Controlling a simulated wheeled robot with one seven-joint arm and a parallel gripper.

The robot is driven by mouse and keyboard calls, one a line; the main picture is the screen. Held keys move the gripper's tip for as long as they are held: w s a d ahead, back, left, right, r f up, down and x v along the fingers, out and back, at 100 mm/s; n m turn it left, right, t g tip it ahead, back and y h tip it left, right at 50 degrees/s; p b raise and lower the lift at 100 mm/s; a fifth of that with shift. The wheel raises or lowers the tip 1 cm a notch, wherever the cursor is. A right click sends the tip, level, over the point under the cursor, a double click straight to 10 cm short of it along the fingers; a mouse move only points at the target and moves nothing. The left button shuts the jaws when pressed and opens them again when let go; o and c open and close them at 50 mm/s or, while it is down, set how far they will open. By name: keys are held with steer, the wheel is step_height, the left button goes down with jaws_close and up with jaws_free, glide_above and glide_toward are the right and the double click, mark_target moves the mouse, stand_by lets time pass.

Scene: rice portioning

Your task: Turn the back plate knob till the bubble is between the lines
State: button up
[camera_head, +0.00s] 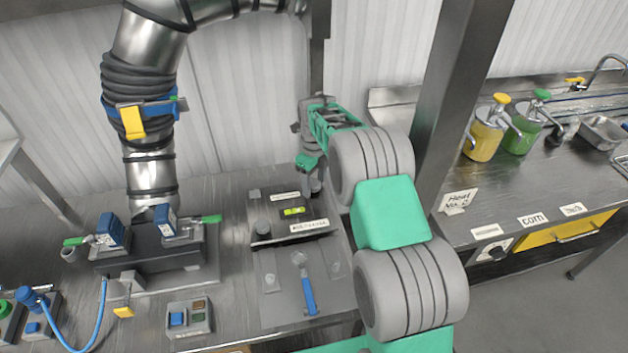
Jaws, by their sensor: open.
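A dark plate (263,235) with white labels sits on the metal bench in the middle. A small yellow-green bubble vial (294,211) is set in it; the bubble and its lines are too small to make out. One knob (254,194) shows at the plate's back left corner and another (262,227) at its front left. My gripper (312,185) is at the back right corner of the plate, pointing down. It looks open, and its fingers are around or beside something there; I cannot tell which. My arm hides part of the plate's right side.
A grey lower panel (280,312) with a blue-handled lever (307,290) lies in front. A clamp fixture (150,262) under a steel duct stands left, with a button box (188,318) before it. A steel post (450,100) rises right, near my arm.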

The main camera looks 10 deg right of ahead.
steer(key=shift+c, duration=0.3)
jaws_close()
steer(key=shift+n, duration=0.3)
